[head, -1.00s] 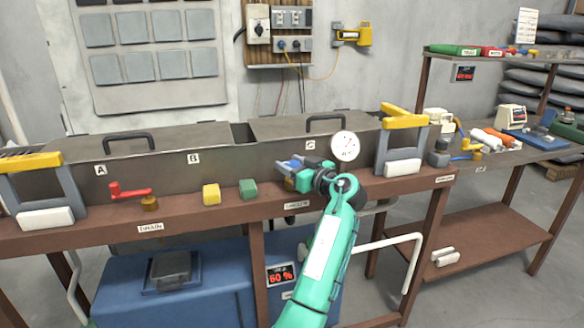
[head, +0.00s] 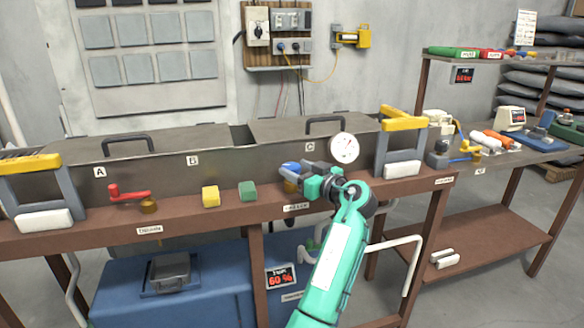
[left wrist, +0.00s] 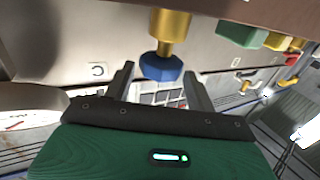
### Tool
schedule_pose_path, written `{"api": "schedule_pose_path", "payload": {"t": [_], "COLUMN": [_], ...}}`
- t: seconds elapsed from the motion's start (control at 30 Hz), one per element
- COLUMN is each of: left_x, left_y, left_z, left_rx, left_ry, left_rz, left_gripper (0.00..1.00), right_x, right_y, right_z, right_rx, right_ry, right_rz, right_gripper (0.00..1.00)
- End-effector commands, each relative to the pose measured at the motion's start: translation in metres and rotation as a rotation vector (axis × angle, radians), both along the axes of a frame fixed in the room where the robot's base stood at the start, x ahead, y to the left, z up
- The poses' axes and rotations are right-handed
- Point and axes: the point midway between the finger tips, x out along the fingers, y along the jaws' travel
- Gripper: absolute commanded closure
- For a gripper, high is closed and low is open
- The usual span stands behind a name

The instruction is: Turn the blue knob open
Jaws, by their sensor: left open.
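The blue knob (head: 289,167) sits on a brass valve body (head: 291,186) on the brown bench ledge, below the label C. In the head view it is partly hidden by my left gripper (head: 298,173), which is at its right side. In the left wrist view the blue knob (left wrist: 161,68) is on the brass stem (left wrist: 170,32), near the tips of the two open dark fingers (left wrist: 158,80) and roughly between them. I cannot tell whether a finger touches it. My right gripper is not in view.
A round gauge (head: 344,148) is close behind my gripper. A green block (head: 248,190), a yellow block (head: 210,196) and a red-handled valve (head: 129,194) are to the left. A grey and yellow bracket (head: 402,140) stands to the right.

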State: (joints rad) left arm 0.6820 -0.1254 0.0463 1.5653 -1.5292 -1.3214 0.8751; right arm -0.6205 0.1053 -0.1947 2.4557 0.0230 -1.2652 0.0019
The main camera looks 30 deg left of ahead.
Motion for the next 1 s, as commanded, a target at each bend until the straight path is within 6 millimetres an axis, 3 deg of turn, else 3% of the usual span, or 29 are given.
{"api": "schedule_pose_path", "payload": {"t": [0.3,0.5,1.0], "left_x": [-0.018,-0.026,-0.028], "left_y": [-0.071,-0.098,-0.105], "left_z": [-0.001,0.0,0.0], "left_rx": [-0.001,0.001,0.0], "left_ry": [0.0,-0.001,-0.001], "left_rz": [-0.003,-0.001,0.0], "left_gripper": [0.44,0.44,0.44], "right_x": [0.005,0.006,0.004], "right_y": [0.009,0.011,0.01], "right_z": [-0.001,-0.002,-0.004], "right_rx": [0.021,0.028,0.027], "right_ry": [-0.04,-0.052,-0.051], "right_rz": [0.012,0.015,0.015], "right_gripper": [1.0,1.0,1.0]}}
